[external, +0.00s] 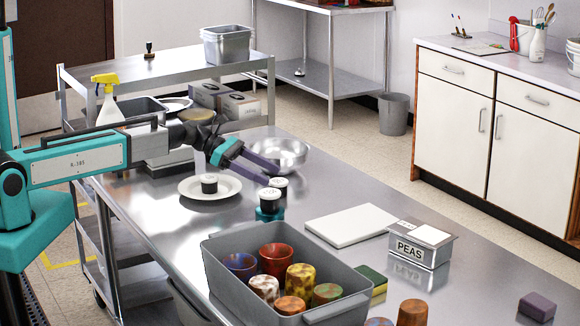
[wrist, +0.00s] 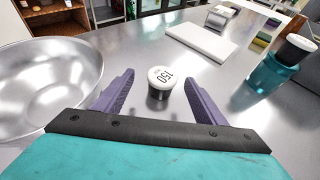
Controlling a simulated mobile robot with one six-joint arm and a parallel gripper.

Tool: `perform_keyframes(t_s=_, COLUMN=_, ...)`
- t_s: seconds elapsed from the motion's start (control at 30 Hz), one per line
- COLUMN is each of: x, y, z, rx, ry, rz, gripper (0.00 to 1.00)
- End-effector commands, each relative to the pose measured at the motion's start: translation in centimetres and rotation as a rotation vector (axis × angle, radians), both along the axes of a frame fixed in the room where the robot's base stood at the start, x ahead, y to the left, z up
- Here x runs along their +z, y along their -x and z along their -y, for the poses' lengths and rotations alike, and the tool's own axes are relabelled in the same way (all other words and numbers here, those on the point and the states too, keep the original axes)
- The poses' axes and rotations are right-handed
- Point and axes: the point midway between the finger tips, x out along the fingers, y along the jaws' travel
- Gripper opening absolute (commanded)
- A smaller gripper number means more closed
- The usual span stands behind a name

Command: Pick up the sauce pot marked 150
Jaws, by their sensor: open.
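The sauce pot marked 150 (wrist: 159,83) is a small dark pot with a white lid, standing upright on the steel table. In the wrist view it sits between and slightly beyond the two purple fingers of my gripper (wrist: 158,90), with the number upside down. My gripper is open, and I see no finger touching the pot. In the external view my gripper (external: 270,171) slopes down toward this pot (external: 279,186). A similar pot (external: 270,195) sits on a teal holder (external: 269,214) close by; another (external: 209,183) stands on a white plate (external: 186,190).
A metal bowl (wrist: 45,78) is close on the left in the wrist view. The teal holder (wrist: 270,77) stands to the right. A white board (external: 350,226), a PEAS container (external: 412,252) and a grey bin of patterned cups (external: 222,268) are on the table.

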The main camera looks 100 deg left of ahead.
Motion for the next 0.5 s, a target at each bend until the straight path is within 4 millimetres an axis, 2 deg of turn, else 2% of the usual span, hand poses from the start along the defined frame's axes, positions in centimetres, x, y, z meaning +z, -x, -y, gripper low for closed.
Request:
perform_keyframes(t_s=0.27, x=-0.1, y=-0.1, z=0.0, rx=0.0, ry=0.0, rz=0.0, gripper=0.65)
perform_keyframes(t_s=0.5, x=-1.0, y=-1.4, z=0.4, rx=-0.001, ry=0.0, rz=-0.001, gripper=0.65)
